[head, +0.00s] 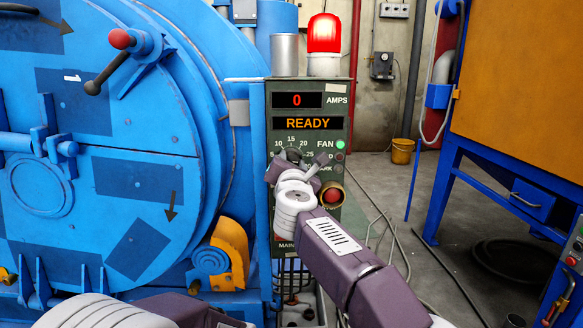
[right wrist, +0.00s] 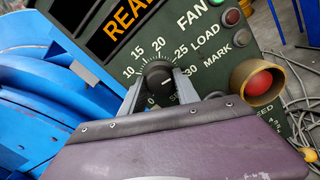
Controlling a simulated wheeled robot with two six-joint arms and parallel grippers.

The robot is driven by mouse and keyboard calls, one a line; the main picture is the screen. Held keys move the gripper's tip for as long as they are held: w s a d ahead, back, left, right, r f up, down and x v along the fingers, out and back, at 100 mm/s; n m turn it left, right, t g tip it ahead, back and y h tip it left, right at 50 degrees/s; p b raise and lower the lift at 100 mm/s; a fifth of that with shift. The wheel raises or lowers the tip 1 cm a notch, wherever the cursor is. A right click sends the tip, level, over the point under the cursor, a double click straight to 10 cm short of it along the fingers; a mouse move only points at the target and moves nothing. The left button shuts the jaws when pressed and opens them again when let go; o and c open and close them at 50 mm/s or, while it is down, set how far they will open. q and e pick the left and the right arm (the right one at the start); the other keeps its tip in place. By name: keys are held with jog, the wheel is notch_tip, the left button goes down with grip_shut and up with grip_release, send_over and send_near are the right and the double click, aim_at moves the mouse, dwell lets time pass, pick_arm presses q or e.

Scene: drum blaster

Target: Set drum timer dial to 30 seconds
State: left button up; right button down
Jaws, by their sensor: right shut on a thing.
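The timer dial (right wrist: 159,74) is a round black knob on the dark green control panel (head: 342,119). White numbers from 0 to 30 ring it. A pale mark on its face seems to point right, between 25 and 30. My right gripper (right wrist: 158,86) is shut on the dial, with one finger on each side of it. In the head view my right gripper (head: 298,170) covers the lower part of the dial and its scale. Part of my left arm (head: 130,311) shows at the bottom left, but its gripper is out of view.
The display reads 0 amps and READY (head: 307,123). A red button in a brass collar (head: 332,195) sits close below right of the dial. The blue blaster drum door (head: 100,150) is on the left. A lit red beacon (head: 324,35) stands above the panel.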

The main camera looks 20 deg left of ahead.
jog(key=shift+f+m+b, duration=0.15)
jog(key=shift+m+b, duration=0.4)
jog(key=shift+m, duration=1.35)
jog(key=c, duration=0.9)
grip_release()
jog(key=b+v, duration=0.3)
jog(key=v, duration=0.6)
